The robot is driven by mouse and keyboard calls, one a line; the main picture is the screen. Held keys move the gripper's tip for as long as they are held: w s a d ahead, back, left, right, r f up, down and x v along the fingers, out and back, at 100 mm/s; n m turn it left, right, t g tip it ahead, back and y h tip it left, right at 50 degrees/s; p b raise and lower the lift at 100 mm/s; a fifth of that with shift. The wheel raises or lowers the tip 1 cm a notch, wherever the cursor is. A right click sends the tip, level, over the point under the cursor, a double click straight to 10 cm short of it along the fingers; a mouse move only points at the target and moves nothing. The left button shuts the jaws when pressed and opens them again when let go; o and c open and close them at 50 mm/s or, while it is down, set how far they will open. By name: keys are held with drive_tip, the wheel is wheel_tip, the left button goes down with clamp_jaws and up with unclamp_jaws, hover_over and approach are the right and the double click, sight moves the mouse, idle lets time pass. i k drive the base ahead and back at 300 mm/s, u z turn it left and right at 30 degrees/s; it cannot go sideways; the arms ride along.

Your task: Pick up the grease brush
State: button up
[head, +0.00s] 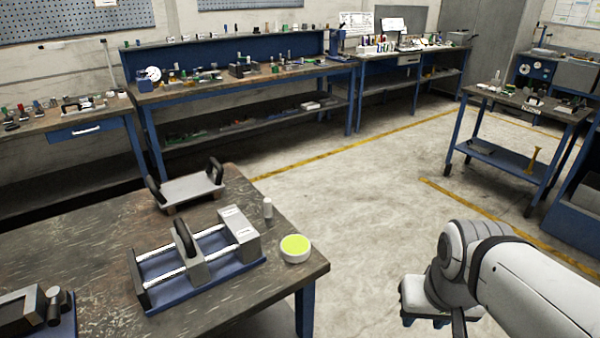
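I cannot make out a grease brush for certain. No bristles can be told on the cylinder at this size. My arm comes in from the lower right, over the floor and apart from the worktable. My gripper (428,305) is at its end near the bottom edge, well right of the tub. Its fingers cannot be made out clearly, and nothing held is visible.
On the near worktable (100,235) stand a blue-based fixture with two rods (200,278), a plate with two black handles (190,190) and a dark device (30,310). Cluttered benches line the back wall. A blue-legged table (530,108) stands at right. Open floor (350,205) lies between.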

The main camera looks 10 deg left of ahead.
sight(268, 215)
drive_tip(key=u, duration=0.55)
drive_tip(key=i, duration=1.15)
drive_tip(key=u, duration=0.9)
